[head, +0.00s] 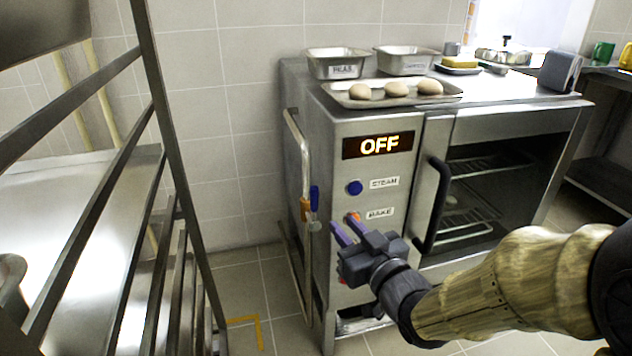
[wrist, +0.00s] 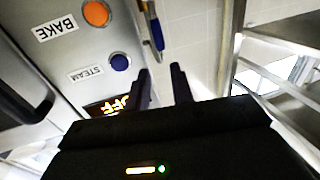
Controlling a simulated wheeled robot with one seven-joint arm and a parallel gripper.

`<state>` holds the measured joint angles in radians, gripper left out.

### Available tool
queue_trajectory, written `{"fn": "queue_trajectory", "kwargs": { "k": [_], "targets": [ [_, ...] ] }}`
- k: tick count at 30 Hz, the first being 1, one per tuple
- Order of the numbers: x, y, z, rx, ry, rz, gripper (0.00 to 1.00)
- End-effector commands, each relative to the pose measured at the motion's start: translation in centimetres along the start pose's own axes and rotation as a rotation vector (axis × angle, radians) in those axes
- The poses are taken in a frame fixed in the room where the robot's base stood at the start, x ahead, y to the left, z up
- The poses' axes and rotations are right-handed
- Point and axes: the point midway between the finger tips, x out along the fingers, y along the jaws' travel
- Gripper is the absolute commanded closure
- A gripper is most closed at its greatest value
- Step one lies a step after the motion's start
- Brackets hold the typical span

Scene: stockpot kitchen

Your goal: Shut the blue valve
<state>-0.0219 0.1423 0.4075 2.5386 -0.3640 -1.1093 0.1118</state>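The blue valve (head: 314,198) has a small blue lever on the pipe at the left side of the steel oven. The lever stands upright, roughly along the pipe. It also shows in the wrist view (wrist: 156,32), at the top, beyond the fingertips. My gripper (head: 346,227) is in front of the oven's control panel, to the right of and slightly below the valve in the head view. In the wrist view its two fingers (wrist: 161,78) are apart with nothing between them. The gripper does not touch the valve as far as I can see.
The oven's display (head: 378,145) reads OFF. A blue STEAM button (head: 355,188) and an orange BAKE button (wrist: 96,13) are on the panel. An orange part (head: 305,208) sits beside the valve. A metal rack (head: 165,130) stands left, with open floor between.

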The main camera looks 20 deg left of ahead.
Motion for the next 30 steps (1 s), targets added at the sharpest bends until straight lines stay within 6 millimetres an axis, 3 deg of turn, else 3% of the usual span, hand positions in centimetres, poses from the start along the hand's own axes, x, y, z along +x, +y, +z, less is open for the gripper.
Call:
{"fn": "queue_trajectory", "kwargs": {
  "k": [14,30],
  "targets": [
    [2.4,-0.1,-0.2,0.0,-0.005,0.004,0.77],
    [11.9,0.0,0.0,-0.002,-0.002,0.003,0.77]
  ]
}}
